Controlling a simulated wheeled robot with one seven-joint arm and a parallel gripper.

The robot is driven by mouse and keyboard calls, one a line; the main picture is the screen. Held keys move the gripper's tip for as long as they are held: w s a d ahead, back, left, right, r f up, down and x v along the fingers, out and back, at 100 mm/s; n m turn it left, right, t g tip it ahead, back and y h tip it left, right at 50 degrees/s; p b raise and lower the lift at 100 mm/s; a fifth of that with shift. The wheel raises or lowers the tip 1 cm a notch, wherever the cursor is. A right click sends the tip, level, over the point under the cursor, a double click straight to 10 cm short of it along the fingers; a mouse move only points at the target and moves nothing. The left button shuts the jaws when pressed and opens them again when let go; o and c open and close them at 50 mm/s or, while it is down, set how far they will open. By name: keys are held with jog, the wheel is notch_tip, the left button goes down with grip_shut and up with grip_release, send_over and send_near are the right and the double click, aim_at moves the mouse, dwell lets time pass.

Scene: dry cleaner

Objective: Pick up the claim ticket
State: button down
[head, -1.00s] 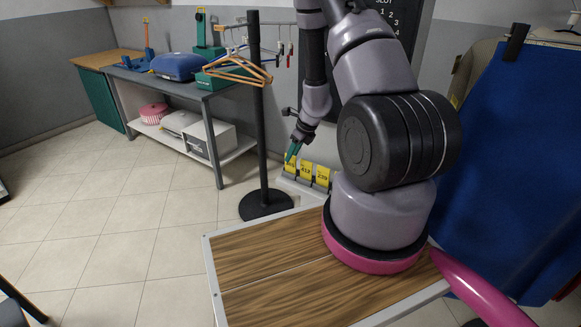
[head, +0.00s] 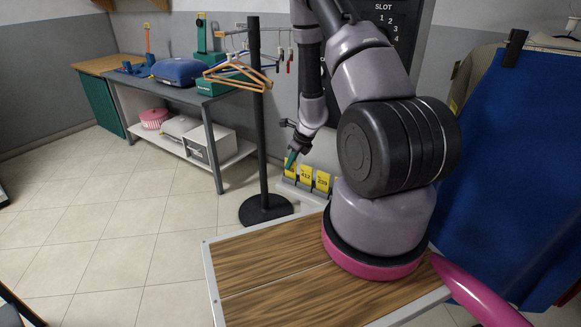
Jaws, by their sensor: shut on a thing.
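Several yellow claim tickets stand in a row in a small grey holder, in the middle of the head view. Two of them show dark numbers: the middle one (head: 306,175) and the right one (head: 322,181). The leftmost yellow ticket (head: 290,171) is partly covered by my gripper (head: 291,160). My gripper points down at the left end of the row, with its green tips shut on the leftmost ticket. The ticket's number is hidden, and I cannot tell whether it is clear of the holder.
A black post (head: 259,120) with a round base and hanging orange hangers (head: 238,76) stands just left of my gripper. A grey bench (head: 205,98) with a blue case stands further left. A wood-topped table (head: 262,262) is in front. A blue cloth (head: 515,170) hangs at right.

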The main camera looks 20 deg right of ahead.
notch_tip(320, 180, up, 18)
dwell(0.7)
notch_tip(320, 180, up, 7)
jog(key=shift+r, duration=0.2)
dwell(1.2)
